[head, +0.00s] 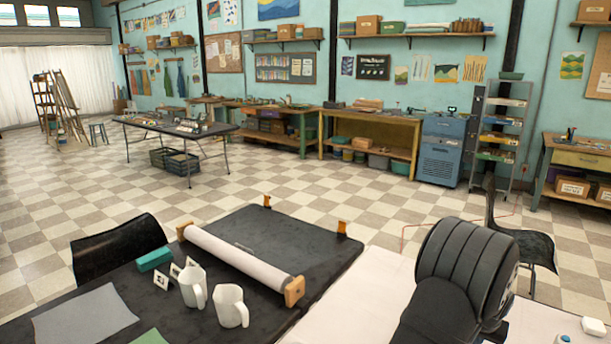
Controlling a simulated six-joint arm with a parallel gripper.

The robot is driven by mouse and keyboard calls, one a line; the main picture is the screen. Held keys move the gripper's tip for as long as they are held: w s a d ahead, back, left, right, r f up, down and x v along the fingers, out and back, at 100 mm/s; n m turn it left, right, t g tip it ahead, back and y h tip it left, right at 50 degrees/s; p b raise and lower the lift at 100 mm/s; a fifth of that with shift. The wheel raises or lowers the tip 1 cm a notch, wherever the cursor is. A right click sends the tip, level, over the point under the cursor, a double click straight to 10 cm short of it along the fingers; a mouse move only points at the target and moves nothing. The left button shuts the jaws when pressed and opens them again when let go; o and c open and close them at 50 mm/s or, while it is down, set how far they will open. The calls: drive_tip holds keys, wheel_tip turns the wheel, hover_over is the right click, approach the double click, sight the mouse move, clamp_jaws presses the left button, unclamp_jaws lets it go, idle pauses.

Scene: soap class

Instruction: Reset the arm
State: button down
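Part of my arm, dark and ribbed, rises at the lower right of the head view. Its fingertips do not show in this view, so I cannot see my gripper or whether it holds anything. A dark table (327,238) lies to the left of the arm. On it are two white mugs (230,306), a white roll (238,256) with wooden ends, a teal block (154,259) and small white cards with dark marks (161,277). The mugs stand upright, apart from the arm.
A grey sheet (84,315) and part of a green sheet (150,338) lie at the table's front left. Orange clips (342,229) sit at its far edge. A pale surface (352,300) lies beside the arm. Black chairs (120,246) stand nearby.

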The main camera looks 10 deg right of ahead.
drive_tip(key=v, duration=0.8)
drive_tip(key=c, duration=1.9)
unclamp_jaws()
drive_tip(key=shift+f, duration=0.25)
drive_tip(key=o, duration=0.6)
drive_tip(key=f, duration=0.3)
drive_tip(key=shift+w+d+f+t+h, duration=0.2)
drive_tip(key=shift+w+d+t+h, duration=0.1)
drive_tip(key=shift+w+d, duration=0.05)
drive_tip(key=f, duration=0.8)
drive_tip(key=shift+w+d+f, duration=0.4)
drive_tip(key=shift+d+f, duration=0.05)
drive_tip(key=shift+f, duration=0.3)
